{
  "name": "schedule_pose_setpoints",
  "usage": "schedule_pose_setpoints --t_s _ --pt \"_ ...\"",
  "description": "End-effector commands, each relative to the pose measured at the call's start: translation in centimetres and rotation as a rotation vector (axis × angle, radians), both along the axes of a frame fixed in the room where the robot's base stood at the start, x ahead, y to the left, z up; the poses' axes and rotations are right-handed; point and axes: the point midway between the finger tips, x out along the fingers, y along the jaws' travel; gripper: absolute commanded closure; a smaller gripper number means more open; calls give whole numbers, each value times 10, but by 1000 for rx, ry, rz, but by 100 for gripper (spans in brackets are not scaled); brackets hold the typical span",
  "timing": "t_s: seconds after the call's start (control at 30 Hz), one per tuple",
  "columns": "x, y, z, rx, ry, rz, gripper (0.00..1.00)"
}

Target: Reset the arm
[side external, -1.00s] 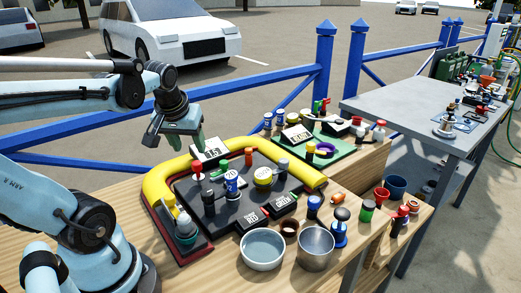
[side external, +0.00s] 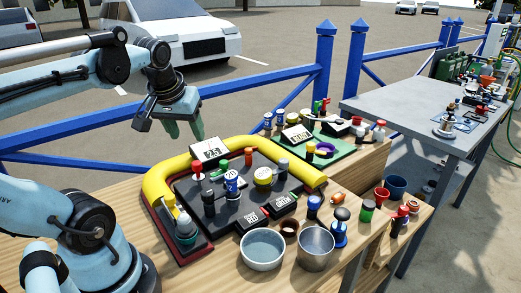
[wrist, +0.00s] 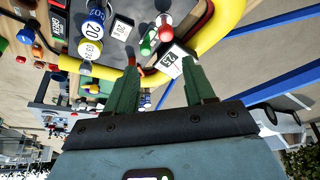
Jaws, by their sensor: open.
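My gripper (side external: 184,129) hangs in the air above the back left of the black tray (side external: 222,212) and holds nothing. Its two green fingers are apart, and they show spread with a gap between them in the wrist view (wrist: 162,92). A white sign marked 2.5 (side external: 210,150) stands below and right of the fingertips, clear of them. The sign also shows beyond the fingers in the wrist view (wrist: 170,60).
A yellow bumper (side external: 160,184) rims the black tray, which holds several small bottles and cups. A green mat (side external: 335,147) with objects lies to the right. A white bowl (side external: 262,249) and a metal cup (side external: 315,249) stand in front. Blue railing (side external: 240,88) runs behind.

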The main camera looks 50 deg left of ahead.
Motion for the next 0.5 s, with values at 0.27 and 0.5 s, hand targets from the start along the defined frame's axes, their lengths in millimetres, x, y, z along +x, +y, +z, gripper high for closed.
schedule_pose_setpoints --t_s 0.27,0.5 --pt "42 -86 -39 50 -117 -463 46" --pt "50 -138 -58 79 -199 -719 46"
